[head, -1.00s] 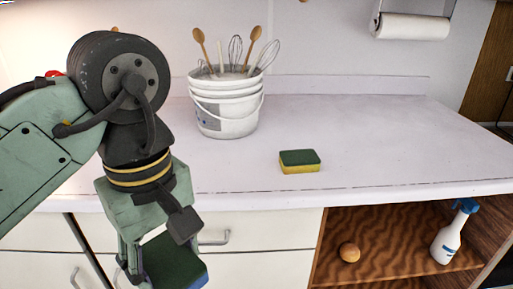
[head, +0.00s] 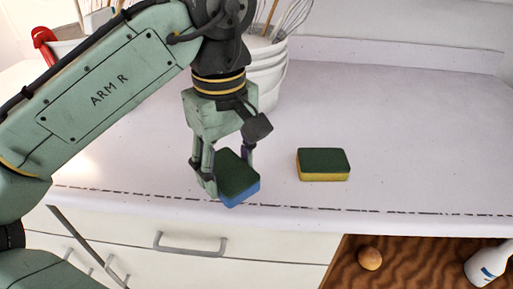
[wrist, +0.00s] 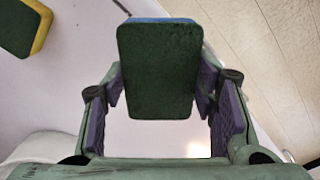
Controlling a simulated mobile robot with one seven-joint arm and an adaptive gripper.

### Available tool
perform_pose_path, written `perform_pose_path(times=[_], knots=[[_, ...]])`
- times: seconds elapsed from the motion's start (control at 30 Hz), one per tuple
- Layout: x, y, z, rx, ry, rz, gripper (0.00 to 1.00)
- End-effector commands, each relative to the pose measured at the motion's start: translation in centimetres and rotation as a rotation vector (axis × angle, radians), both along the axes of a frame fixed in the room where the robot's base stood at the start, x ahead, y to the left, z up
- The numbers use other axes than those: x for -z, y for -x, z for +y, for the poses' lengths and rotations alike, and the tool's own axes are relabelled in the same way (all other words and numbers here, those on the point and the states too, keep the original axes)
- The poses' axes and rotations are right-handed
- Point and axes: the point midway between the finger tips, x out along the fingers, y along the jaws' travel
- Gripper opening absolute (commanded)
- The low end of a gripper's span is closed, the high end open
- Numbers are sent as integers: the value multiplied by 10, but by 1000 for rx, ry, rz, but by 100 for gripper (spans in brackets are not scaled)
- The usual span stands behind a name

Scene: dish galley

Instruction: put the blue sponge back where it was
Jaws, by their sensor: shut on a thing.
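The blue sponge (head: 240,189) has a dark green scouring top and a blue body. My gripper (head: 226,172) is shut on it, with one finger on each side, near the front edge of the white counter (head: 420,150). In the wrist view the blue sponge (wrist: 158,72) shows its green face between the purple finger pads, with a thin blue strip at its far end. I cannot tell whether the sponge touches the counter or hangs just above it.
A yellow sponge with a green top (head: 323,165) lies on the counter right of my gripper. A white bucket of utensils (head: 268,75) stands behind my gripper. Below are a drawer handle (head: 190,243), an open shelf with a round brown thing (head: 370,259) and a spray bottle (head: 488,264). The right counter is clear.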

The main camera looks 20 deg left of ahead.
Motion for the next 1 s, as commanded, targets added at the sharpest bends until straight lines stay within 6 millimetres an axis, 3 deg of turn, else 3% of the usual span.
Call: perform_pose_path(times=[0.2, 0.4, 0.57, 0.8, 1.0], knots=[[3, -59, -7, 3, 3, 1, 12], [6, -90, -9, -2, -1, 0, 12], [12, -94, -9, -3, -1, 2, 12], [42, -94, -10, -3, 0, 1, 12], [44, -94, -10, -3, 0, -1, 12]])
